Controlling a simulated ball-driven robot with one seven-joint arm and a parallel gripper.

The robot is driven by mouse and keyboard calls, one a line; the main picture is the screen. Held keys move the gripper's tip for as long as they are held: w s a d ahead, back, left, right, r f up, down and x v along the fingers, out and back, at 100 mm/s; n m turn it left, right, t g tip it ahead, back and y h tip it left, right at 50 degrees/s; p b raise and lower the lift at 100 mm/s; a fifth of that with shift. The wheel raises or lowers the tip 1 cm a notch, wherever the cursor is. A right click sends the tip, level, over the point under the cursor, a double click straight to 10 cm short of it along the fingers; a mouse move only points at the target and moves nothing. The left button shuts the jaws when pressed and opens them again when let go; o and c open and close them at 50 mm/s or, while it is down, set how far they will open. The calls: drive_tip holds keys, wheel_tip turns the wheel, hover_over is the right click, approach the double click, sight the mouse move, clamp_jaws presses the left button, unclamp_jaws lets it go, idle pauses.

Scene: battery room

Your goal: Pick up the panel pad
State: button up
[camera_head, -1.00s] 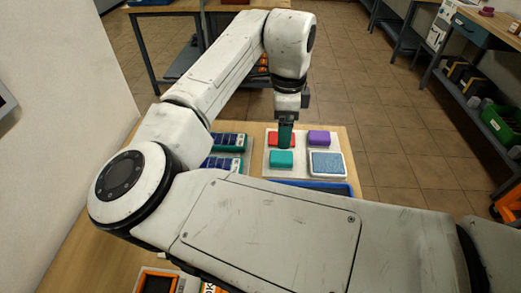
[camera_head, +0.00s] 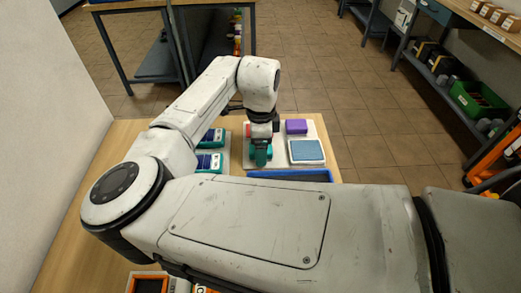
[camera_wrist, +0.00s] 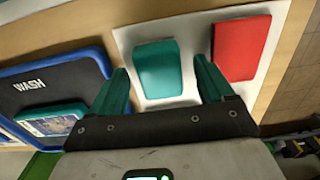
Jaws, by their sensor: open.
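Four pads sit on a white board (camera_head: 283,162): a purple pad (camera_head: 296,126), a white-edged blue pad (camera_head: 307,151), a red pad (camera_wrist: 242,47) and a teal pad (camera_wrist: 157,68). I see no label saying which is the panel pad. My gripper (camera_head: 263,155) hangs over the near-left part of the board, mostly hiding the teal pad in the head view. In the wrist view my gripper (camera_wrist: 160,70) is open with its green fingers either side of the teal pad's line, nothing held. The red pad lies just right of the fingers.
A blue-rimmed dark tray marked WASH (camera_wrist: 60,80) lies beside the board; it holds a teal-framed solar panel (camera_wrist: 48,121). More teal-framed panels (camera_head: 208,161) lie left of the board. The wooden table's (camera_head: 85,245) left part is clear.

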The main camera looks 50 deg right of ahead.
drive_tip(key=shift+f, duration=0.1)
drive_tip(key=shift+c, duration=0.2)
drive_tip(key=c, duration=1.1)
drive_tip(key=shift+r, duration=0.65)
drive_tip(key=s+a+r, duration=0.1)
drive_tip(key=s+r, duration=0.3)
drive_tip(key=s+a+r, duration=0.1)
drive_tip(key=s+r, duration=0.2)
drive_tip(key=s, duration=0.2)
drive_tip(key=s+a+r+b, duration=0.1)
drive_tip(key=s+r, duration=0.3)
drive_tip(key=shift+s+a+r, duration=0.1)
drive_tip(key=shift+s+r, duration=0.25)
